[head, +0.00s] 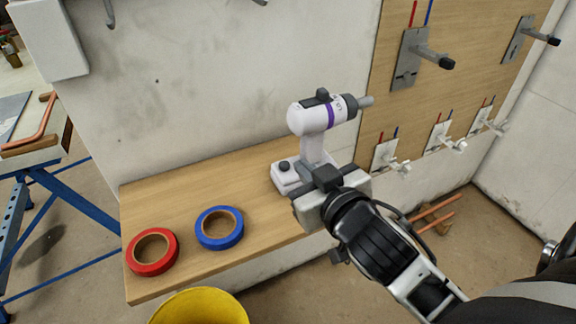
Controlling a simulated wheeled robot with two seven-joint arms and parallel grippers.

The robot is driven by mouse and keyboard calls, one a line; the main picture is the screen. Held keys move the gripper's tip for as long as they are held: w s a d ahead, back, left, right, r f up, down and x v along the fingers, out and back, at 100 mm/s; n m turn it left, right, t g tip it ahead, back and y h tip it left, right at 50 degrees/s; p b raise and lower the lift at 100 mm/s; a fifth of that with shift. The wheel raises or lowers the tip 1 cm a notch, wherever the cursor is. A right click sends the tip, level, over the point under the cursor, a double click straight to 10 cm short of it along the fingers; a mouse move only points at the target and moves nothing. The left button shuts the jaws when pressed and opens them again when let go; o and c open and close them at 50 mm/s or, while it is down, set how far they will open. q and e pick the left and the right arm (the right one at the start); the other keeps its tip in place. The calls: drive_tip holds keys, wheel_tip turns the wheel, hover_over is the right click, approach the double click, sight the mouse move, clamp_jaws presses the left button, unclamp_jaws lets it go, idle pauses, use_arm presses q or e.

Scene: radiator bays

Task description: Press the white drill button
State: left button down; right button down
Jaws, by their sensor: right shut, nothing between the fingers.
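A white drill (308,118) with a purple band and a dark chuck stands upright on the wooden shelf (180,200), its chuck pointing right. At its foot is a white base (284,180) with a small dark knob on top. My right gripper (306,171) is shut and empty, close by the drill's handle and foot. My gripper hides part of the foot, and I cannot tell whether it touches the drill. The drill's button is not clearly made out. My left gripper is out of view.
A blue tape roll (238,234) and a red tape roll (170,262) lie on the shelf's left part. A yellow bucket (200,308) stands below the front edge. A wooden panel (385,105) with grey brackets and valves is on the right wall.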

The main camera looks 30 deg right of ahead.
hover_over(288, 178)
drive_tip(key=shift+s+a+f, duration=0.1)
drive_tip(key=shift+a+f, duration=0.15)
drive_tip(key=shift+f, duration=0.65)
drive_tip(key=f, duration=0.2)
drive_tip(key=shift+w+d+f+b, duration=0.2)
drive_tip(key=shift+f+b, duration=0.1)
drive_tip(key=shift+f, duration=0.1)
drive_tip(key=shift+d+f, duration=0.1)
drive_tip(key=shift+f, duration=0.6)
